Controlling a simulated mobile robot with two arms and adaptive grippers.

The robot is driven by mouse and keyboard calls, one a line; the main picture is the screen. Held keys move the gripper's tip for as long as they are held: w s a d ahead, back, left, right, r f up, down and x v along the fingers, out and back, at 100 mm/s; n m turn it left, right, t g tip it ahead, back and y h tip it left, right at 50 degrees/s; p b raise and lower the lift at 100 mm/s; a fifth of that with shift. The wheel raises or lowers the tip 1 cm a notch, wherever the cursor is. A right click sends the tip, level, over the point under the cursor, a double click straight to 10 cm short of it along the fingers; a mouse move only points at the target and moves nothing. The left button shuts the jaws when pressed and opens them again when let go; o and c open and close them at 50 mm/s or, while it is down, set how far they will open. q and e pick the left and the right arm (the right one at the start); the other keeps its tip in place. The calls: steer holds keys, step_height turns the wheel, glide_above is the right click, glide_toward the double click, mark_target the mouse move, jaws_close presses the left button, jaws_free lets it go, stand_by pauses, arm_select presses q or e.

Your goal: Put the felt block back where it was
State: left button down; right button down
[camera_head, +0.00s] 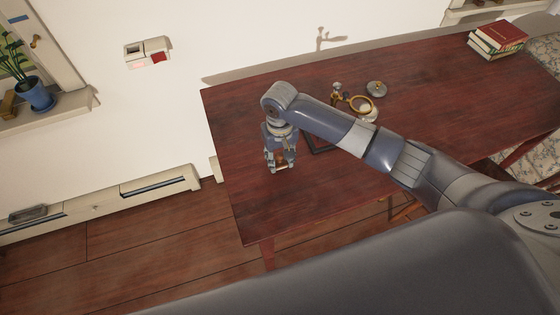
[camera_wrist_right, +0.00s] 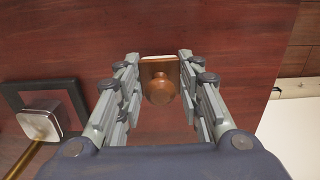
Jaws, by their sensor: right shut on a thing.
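The felt block (camera_wrist_right: 160,83) is a small brown wooden piece with a round knob and a pale strip along its far edge. In the right wrist view it sits between the fingertips of my right gripper (camera_wrist_right: 159,90), which is shut on it. In the head view my right gripper (camera_head: 281,167) points down over the left part of the dark red table (camera_head: 330,195). The block is mostly hidden there by the fingers. I cannot tell whether it touches the tabletop. My left gripper is not in view.
A dark square frame (camera_head: 319,148) lies beside the gripper, partly behind my right arm. A brass ring-shaped item (camera_head: 361,105) and a round lidded piece (camera_head: 376,88) stand further back. Books (camera_head: 497,38) are stacked at the far right. The table's front left is clear.

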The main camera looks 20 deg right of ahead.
mark_target(280, 156)
steer(key=shift+s+f, duration=0.1)
steer(key=shift+f, duration=1)
steer(key=shift+f, duration=0.1)
steer(key=c, duration=1.1)
jaws_free()
step_height(280, 156, up, 12)
steer(key=shift+r, duration=0.1)
